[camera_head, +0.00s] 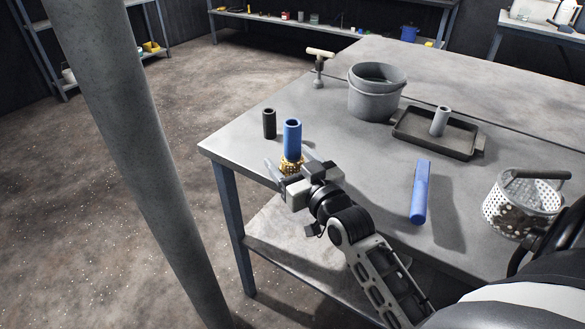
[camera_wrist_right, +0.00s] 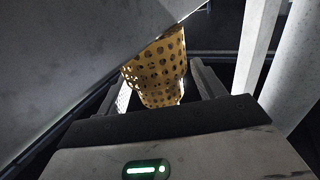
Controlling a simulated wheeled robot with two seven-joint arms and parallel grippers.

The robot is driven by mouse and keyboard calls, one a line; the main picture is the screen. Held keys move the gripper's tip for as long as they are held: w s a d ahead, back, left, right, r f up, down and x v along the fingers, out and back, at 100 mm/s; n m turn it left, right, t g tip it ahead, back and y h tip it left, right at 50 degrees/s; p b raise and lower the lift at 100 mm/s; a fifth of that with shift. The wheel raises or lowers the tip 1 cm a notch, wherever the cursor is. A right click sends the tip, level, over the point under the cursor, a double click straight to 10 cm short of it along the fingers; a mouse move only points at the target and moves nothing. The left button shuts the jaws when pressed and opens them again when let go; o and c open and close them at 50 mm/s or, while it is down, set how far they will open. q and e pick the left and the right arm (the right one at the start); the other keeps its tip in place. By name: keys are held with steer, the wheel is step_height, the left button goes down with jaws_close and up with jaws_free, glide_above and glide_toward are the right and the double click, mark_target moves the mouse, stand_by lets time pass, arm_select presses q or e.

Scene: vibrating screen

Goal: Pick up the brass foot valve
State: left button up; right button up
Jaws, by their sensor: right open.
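The brass foot valve (camera_head: 291,164) is a gold, perforated piece near the table's front left corner. Its perforated body (camera_wrist_right: 158,72) lies between the two fingers in the right wrist view, with gaps visible beside it. My right gripper (camera_head: 289,161) is open around the valve, with one finger on each side, and hides part of it in the head view. A blue cylinder (camera_head: 292,137) stands upright directly above or behind the valve; I cannot tell whether they touch. My left gripper is not in view.
A black cylinder (camera_head: 269,124) stands just left of the blue one. A blue bar (camera_head: 420,194) lies on the table (camera_head: 330,125) to the right. A grey bucket (camera_head: 376,98), a dark tray (camera_head: 408,137) with a grey tube, and a perforated metal basket (camera_head: 520,212) stand farther away or right.

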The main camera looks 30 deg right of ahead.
jaws_close()
